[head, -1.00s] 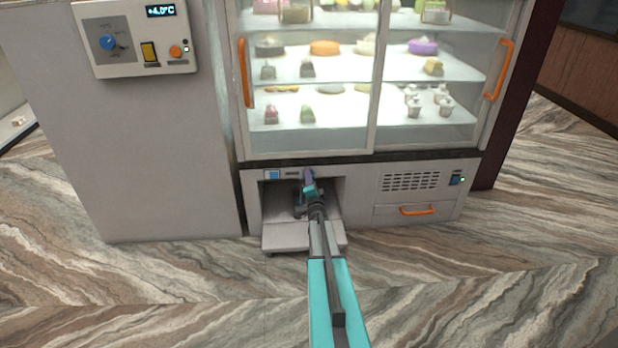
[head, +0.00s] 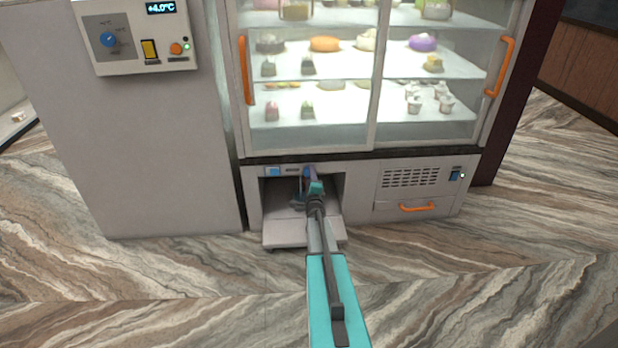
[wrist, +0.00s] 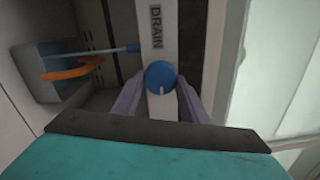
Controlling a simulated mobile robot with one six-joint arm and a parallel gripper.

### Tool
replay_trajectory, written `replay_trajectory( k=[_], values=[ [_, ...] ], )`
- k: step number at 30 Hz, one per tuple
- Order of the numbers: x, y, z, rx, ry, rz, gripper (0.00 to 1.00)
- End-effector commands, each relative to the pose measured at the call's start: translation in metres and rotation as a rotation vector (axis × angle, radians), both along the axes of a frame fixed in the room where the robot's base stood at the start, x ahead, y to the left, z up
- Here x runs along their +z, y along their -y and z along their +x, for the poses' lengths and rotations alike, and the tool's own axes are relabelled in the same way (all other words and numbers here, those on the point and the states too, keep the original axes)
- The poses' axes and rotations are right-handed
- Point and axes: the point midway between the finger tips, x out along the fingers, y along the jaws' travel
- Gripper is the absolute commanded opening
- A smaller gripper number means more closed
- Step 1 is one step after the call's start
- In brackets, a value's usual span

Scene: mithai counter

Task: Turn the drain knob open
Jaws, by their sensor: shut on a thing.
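The drain knob (wrist: 160,77) is a round blue knob with a pale pointer line, below the word DRAIN on a light strip in the wrist view. The pointer line runs toward the bottom of that view. My gripper (wrist: 160,97) has its purple fingers on both sides of the knob, shut on it. In the head view my gripper (head: 308,178) is at the top edge of the low recess under the display case. There my own arm hides most of the knob.
The recess holds a pull-out tray (head: 285,240) at floor level. A blue rod (wrist: 118,49) and an orange curved piece (wrist: 72,68) show beside the knob in the wrist view. A vent grille (head: 411,177) and orange drawer handle (head: 417,207) are to the right. The floor in front is clear.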

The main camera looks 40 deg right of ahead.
Motion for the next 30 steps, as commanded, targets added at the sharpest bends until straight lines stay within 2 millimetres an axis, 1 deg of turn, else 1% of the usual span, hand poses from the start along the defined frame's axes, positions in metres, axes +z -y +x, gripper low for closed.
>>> replay_trajectory(
  k=[1,8,9,12,23,30],
  values=[
    [0.002,0.002,0.001,-0.002,0.007,0.001,0.17],
    [0.002,0.002,0.000,-0.002,0.006,0.002,0.17],
    [0.002,0.002,0.000,-0.002,0.006,0.002,0.43],
    [0.002,0.002,0.000,-0.001,0.005,0.001,0.58],
    [0.000,0.000,-0.001,-0.001,0.001,0.001,0.58],
    [0.001,-0.008,-0.010,-0.001,0.001,0.001,0.58]
  ],
)
